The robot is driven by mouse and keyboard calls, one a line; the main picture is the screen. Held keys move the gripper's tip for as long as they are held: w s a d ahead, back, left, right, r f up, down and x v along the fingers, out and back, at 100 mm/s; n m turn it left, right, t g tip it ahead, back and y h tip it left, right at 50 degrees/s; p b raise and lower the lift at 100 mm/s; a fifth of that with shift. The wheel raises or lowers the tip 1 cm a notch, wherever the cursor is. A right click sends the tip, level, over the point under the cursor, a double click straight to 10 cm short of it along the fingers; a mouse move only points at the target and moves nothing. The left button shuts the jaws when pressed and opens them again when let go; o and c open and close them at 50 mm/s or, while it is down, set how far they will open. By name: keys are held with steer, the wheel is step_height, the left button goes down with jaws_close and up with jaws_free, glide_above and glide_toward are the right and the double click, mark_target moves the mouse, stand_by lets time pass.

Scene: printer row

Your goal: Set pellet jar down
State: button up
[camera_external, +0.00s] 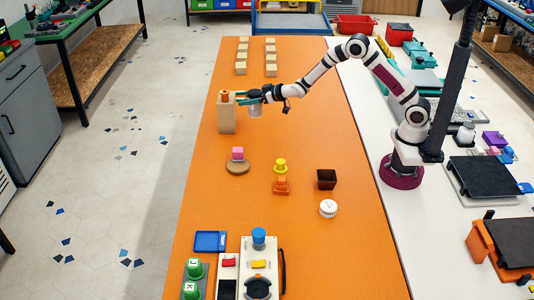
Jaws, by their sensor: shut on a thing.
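My gripper (245,97) is at the far left part of the orange table, with its teal fingers pointing left. It is shut on a small pale grey jar (255,110), which I take to be the pellet jar. The jar hangs below the fingers and appears to be above the table; the exact gap is hard to tell. A tall beige block (227,118) stands just left of the fingertips, with a small orange piece (225,96) at its top. I cannot tell whether the fingers touch it.
Several beige blocks (241,68) stand in two rows at the back. Nearer are a pink cube (238,153) on a round base, a yellow piece (280,165), an orange piece (281,186), a dark box (326,179) and a white round container (328,208).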

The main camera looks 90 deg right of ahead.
steer(key=w+a+f+n+t+y, duration=0.1)
steer(key=w+a+n+y, duration=0.2)
steer(key=w, duration=0.4)
steer(key=w+a+f+n+y, duration=0.1)
steer(key=w+a+y, duration=0.1)
steer(key=w+a, duration=0.45)
steer(key=f, duration=0.6)
steer(key=w+f, duration=0.1)
steer(key=f, duration=0.2)
steer(key=shift+d+f, duration=0.1)
steer(key=shift+d, duration=0.25)
steer(key=shift+f, duration=0.15)
